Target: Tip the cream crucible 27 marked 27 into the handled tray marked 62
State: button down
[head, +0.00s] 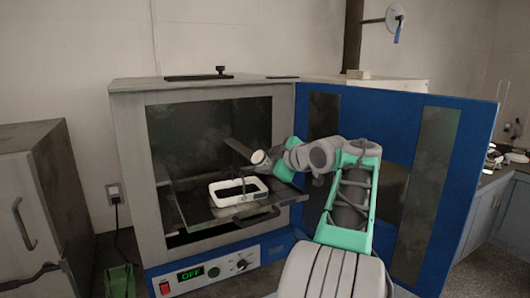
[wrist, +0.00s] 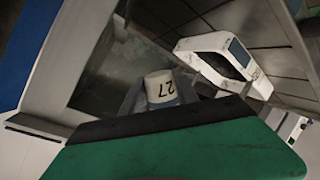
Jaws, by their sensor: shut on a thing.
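The cream crucible (wrist: 162,88), marked 27, shows in the wrist view just beyond the dark edge of my gripper. My gripper (wrist: 160,96) is shut on it; the number appears upside down in this view. Its contents are not visible. The white-rimmed handled tray (head: 216,199) sits on the pulled-out shelf inside the open cabinet, below my gripper (head: 252,156) in the head view. The tray also shows in the wrist view (wrist: 197,44), to the right of the crucible and apart from it. Its marking is too small to read.
The cabinet's blue door (head: 437,185) stands open to the right, beside my arm. The metal shelf (head: 190,212) has a dark handle along its front edge. A control panel showing OFF (head: 190,274) lies below. A grey cabinet (head: 45,190) stands at left.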

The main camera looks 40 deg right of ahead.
dwell(0.3)
jog(key=shift+r+m+p, duration=0.25)
jog(key=shift+m+p, duration=0.15)
jog(key=shift+p, duration=0.25)
jog(key=m+t+y+p, duration=0.1)
jog(key=p, duration=0.1)
jog(key=shift+a+m+p, duration=0.15)
jog(key=shift+m+p, duration=0.15)
jog(key=shift+m+y, duration=0.3)
jog(key=shift+a+f, duration=0.1)
jog(key=shift+f, duration=0.15)
jog(key=shift+r+m+t+p, duration=0.1)
jog(key=shift+m+t+p, duration=0.2)
jog(key=shift+p, duration=0.05)
